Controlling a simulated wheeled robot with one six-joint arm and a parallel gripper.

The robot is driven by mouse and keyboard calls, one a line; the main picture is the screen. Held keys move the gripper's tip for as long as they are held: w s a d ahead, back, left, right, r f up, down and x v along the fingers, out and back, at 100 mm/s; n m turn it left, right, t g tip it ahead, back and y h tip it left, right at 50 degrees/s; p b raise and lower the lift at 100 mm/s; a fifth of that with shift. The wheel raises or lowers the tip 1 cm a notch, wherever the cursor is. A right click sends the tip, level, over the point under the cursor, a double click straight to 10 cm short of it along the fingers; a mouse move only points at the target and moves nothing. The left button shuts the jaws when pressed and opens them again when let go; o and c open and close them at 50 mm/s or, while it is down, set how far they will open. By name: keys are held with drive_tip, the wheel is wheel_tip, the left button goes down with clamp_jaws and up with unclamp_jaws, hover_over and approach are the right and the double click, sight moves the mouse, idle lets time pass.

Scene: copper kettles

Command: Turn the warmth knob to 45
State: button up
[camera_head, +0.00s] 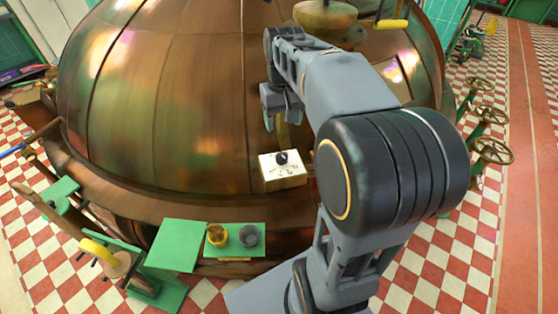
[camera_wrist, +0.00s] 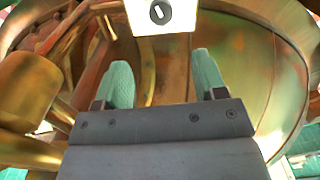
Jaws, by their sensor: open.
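The warmth knob (camera_head: 281,157) is a small black knob on a cream box with a marked dial face (camera_head: 286,172), set at the front of the copper kettle. In the wrist view the knob (camera_wrist: 160,12) shows at the top edge as a dark round knob with a white line, and the box is partly cut off. The dial's numbers are too small to read. My gripper (camera_wrist: 162,78) is open, with two green fingers apart and nothing between them. In the head view my gripper (camera_head: 283,115) is above the box, apart from the knob.
The large copper kettle (camera_head: 180,90) fills the area behind the box. Checkered floor (camera_head: 440,270) is clear at lower right.

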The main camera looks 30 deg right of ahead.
sight(282, 156)
wheel_tip(282, 156, down, 13)
drive_tip(key=shift+s+r, duration=0.15)
idle(0.4)
drive_tip(key=shift+a, duration=0.1)
drive_tip(key=shift+c, duration=0.4)
